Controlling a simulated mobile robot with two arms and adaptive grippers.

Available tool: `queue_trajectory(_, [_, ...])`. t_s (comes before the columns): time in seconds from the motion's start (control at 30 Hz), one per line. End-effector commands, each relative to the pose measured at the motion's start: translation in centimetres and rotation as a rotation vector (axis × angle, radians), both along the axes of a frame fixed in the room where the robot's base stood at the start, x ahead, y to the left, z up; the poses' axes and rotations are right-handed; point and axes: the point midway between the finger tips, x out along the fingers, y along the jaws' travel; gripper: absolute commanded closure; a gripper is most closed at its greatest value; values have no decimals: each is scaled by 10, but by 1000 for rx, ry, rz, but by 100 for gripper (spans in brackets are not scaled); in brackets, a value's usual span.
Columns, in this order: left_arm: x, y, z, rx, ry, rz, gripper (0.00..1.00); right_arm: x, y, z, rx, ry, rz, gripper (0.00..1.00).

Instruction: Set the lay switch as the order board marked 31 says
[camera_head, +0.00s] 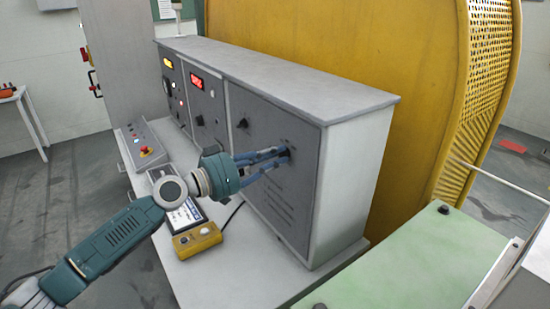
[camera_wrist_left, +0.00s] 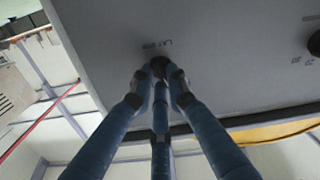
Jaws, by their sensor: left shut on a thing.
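The lay switch is a small dark knob (camera_wrist_left: 159,62) on the grey panel face, with a label beginning "LAY" beside it in the left wrist view. My left gripper (camera_head: 280,157) is shut on this knob, its blue fingers around it; its fingertips also show in the left wrist view (camera_wrist_left: 160,76). The fingers hide most of the knob, so I cannot tell its setting. The panel (camera_head: 275,200) is the nearest door of a long grey cabinet. I cannot make out an order board marked 31. My right gripper is not in view.
Another dark knob (camera_head: 243,123) sits left on the same panel. On the bench are a yellow box (camera_head: 197,240) with buttons, a dark-framed card (camera_head: 184,216) and a sloped console (camera_head: 144,148) with a red button. A yellow guard (camera_head: 420,120) stands behind; a green surface (camera_head: 425,265) lies right.

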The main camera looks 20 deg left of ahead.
Motion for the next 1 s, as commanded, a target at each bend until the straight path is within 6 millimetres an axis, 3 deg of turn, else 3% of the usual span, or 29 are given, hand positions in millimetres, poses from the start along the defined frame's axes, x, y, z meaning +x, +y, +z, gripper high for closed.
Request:
queue_trajectory(0.5, [2, 3, 2, -291, 222, 3, 100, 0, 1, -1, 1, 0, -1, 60])
queue_trajectory(1.0, [2, 3, 3, -362, 276, 3, 100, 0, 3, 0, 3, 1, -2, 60])
